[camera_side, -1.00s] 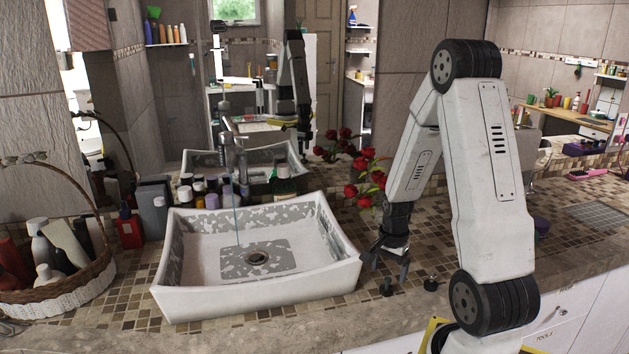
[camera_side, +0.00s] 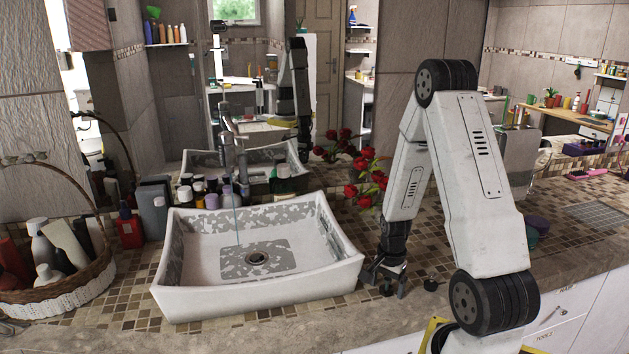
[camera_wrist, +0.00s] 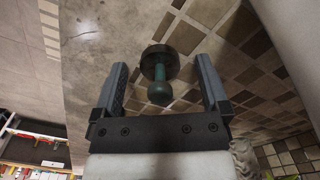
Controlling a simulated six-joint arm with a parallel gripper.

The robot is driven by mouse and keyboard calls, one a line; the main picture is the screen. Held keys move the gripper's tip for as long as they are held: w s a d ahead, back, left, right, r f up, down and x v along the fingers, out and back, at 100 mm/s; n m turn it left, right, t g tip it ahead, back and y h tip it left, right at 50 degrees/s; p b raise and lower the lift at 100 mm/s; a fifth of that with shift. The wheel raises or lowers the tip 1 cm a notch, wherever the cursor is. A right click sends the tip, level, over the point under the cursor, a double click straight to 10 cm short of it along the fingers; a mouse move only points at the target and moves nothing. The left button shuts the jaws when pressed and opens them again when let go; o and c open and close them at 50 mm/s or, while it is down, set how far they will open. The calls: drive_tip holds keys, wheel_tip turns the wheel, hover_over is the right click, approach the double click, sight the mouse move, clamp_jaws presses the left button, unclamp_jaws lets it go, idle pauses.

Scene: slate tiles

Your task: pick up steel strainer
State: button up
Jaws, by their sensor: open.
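The steel strainer looks like a small dark stopper with a round flat base and a knobbed stem; in the wrist view the strainer (camera_wrist: 160,68) stands on the tiled counter between my two fingers. In the side view the strainer (camera_side: 388,289) shows small and dark, partly hidden by my fingers, right of the sink. My gripper (camera_side: 388,279) points down over it with its fingers spread. In the wrist view my gripper (camera_wrist: 161,80) is open, with a gap visible on each side of the strainer. I see no contact.
A white square sink (camera_side: 330,277) stands close to the left of my gripper. A second small dark piece (camera_side: 430,284) lies to the right. Red roses (camera_side: 365,180) stand behind. A wicker basket (camera_side: 70,297) of bottles is far left. The stone counter edge (camera_side: 250,330) runs in front.

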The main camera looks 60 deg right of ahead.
sight(388, 278)
idle(0.3)
clamp_jaws()
drive_tip(key=shift+r, duration=0.2)
drive_tip(key=shift+r, duration=4.85)
drive_tip(key=shift+r, duration=0.1)
